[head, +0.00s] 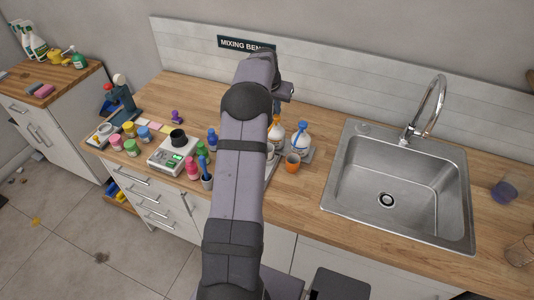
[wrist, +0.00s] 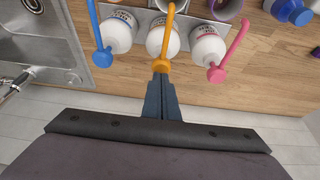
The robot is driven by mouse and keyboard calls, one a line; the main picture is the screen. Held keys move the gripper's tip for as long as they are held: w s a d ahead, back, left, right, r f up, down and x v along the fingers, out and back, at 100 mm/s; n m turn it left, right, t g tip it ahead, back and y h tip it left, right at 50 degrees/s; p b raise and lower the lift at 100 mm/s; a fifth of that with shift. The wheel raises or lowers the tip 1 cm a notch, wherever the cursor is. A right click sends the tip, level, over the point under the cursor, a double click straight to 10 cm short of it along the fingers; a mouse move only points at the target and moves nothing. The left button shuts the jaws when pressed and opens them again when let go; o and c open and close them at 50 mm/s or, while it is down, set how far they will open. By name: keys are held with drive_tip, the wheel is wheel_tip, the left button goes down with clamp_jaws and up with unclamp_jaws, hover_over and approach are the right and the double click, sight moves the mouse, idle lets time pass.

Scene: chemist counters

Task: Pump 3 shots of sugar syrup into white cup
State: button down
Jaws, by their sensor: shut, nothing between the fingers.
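Three white pump bottles stand in a row in the wrist view: one with a blue pump (wrist: 103,57), one with an orange pump (wrist: 160,66) and one with a pink pump (wrist: 216,73). Their labels are too small to read, so I cannot tell which is sugar syrup. My gripper (wrist: 160,80) is shut and empty, its tips at the orange pump head; I cannot tell whether they touch. In the head view, the orange-pump bottle (head: 275,134) and blue-pump bottle (head: 301,138) show beside my arm. A pale cup (head: 270,151) is mostly hidden by my arm; its colour is uncertain.
An orange cup (head: 292,162) stands in front of the blue-pump bottle. The steel sink (head: 340,170) is to the right. A scale (head: 165,160) and several coloured jars stand left of my arm. Bare counter lies between the bottles and the back wall.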

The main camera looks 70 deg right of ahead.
drive_tip(key=shift+f, duration=0.25)
idle(0.3)
drive_tip(key=shift+a+f+b, duration=0.1)
drive_tip(key=shift+f+b, duration=0.7)
drive_tip(key=shift+f, duration=0.2)
drive_tip(key=shift+r+p, duration=0.2)
drive_tip(key=shift+p, duration=0.1)
drive_tip(key=shift+r+p, duration=0.65)
drive_tip(key=shift+r, duration=0.5)
drive_tip(key=shift+r, duration=0.15)
wheel_tip(320, 180, up, 6)
drive_tip(key=p, duration=0.4)
drive_tip(key=shift+f, duration=0.2)
